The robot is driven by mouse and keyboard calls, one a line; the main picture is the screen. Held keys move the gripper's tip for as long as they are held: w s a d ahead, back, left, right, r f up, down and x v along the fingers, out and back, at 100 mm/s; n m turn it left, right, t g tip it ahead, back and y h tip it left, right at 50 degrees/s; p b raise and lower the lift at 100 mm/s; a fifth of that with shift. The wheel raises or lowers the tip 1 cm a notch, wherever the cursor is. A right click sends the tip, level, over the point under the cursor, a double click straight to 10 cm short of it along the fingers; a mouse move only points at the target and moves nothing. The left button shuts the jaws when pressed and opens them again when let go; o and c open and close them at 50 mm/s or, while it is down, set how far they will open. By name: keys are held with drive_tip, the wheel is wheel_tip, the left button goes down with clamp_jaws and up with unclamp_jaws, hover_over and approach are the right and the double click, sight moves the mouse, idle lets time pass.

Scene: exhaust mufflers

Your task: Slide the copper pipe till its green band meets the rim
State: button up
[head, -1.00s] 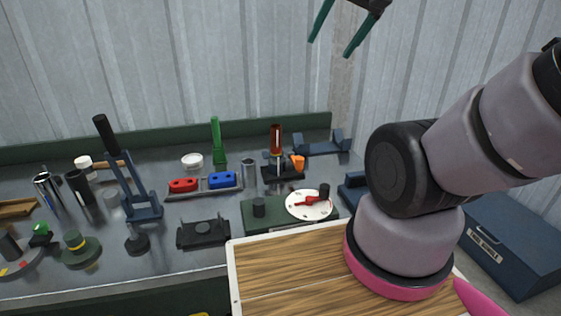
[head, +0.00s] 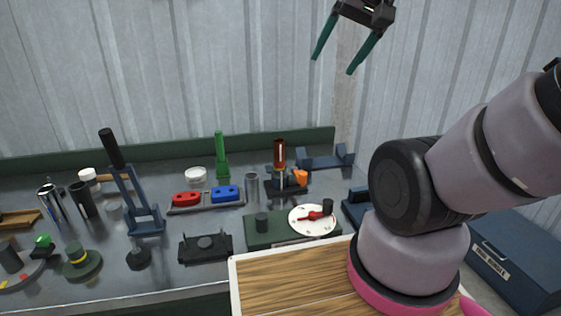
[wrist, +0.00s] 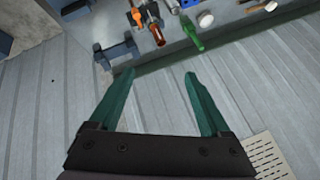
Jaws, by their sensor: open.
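The copper pipe (head: 279,150) stands at the back right of the bench in a dark holder (head: 288,188) with an orange part (head: 300,178) beside it. Its copper body also shows in the wrist view (wrist: 157,33), near the top. I cannot make out a green band or a rim on it at this size. My gripper (head: 333,65) is open and empty, with teal fingers spread, high in front of the corrugated wall and well above the bench. In the wrist view my gripper (wrist: 160,75) is apart from the pipe.
A green upright piece (head: 221,158) stands left of the pipe, and a blue cradle (head: 325,160) lies to its right. Red and blue blocks (head: 205,196), a white dial (head: 312,219) and a lever tool (head: 132,185) crowd the bench. The air around my gripper is clear.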

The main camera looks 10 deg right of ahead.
idle(0.4)
drive_tip(key=n+g+h, duration=0.2)
drive_tip(key=n+g, duration=0.5)
drive_tip(key=n, duration=1.5)
hover_over(279, 159)
drive_tip(key=w, duration=0.2)
drive_tip(key=f, duration=2.4)
drive_tip(key=shift+s+d, duration=0.15)
drive_tip(key=shift+d, duration=0.15)
drive_tip(key=shift+f, duration=0.6)
wheel_tip(279, 159, down, 10)
drive_tip(key=shift+r, duration=0.1)
